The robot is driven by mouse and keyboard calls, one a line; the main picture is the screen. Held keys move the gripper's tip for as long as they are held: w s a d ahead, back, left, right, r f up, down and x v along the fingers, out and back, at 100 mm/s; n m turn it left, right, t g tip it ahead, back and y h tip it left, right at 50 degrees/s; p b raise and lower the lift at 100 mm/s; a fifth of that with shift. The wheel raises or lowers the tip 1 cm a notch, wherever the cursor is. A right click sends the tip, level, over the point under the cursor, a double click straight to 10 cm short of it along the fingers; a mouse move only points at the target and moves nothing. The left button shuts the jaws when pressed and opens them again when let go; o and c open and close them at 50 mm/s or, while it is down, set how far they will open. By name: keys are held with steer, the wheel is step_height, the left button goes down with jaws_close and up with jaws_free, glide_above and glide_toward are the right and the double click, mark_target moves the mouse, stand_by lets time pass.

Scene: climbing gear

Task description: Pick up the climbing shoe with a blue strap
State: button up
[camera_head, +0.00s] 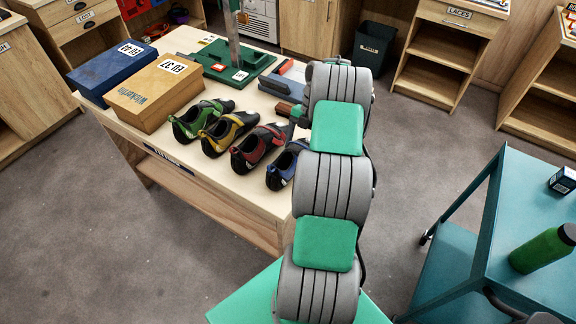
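The climbing shoe with blue trim (284,167) stands on the wooden table, at the right end of a row of shoes. Its right part is hidden behind my arm. To its left stand a red shoe (257,147), a yellow shoe (228,132) and a green shoe (200,120). My grey and green arm reaches over the table's right side. My gripper is not clearly visible; the arm's far end is hidden behind its own links near the table's right edge.
Blue (110,70) and tan (155,94) shoe boxes stand at the table's left. A green foot-measuring stand (228,66) is at the back. A teal cart (530,200) with a green bottle (543,249) stands right. Grey floor (130,235) is free in front.

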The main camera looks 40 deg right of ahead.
steer(key=c, duration=1)
steer(key=shift+c, duration=0.2)
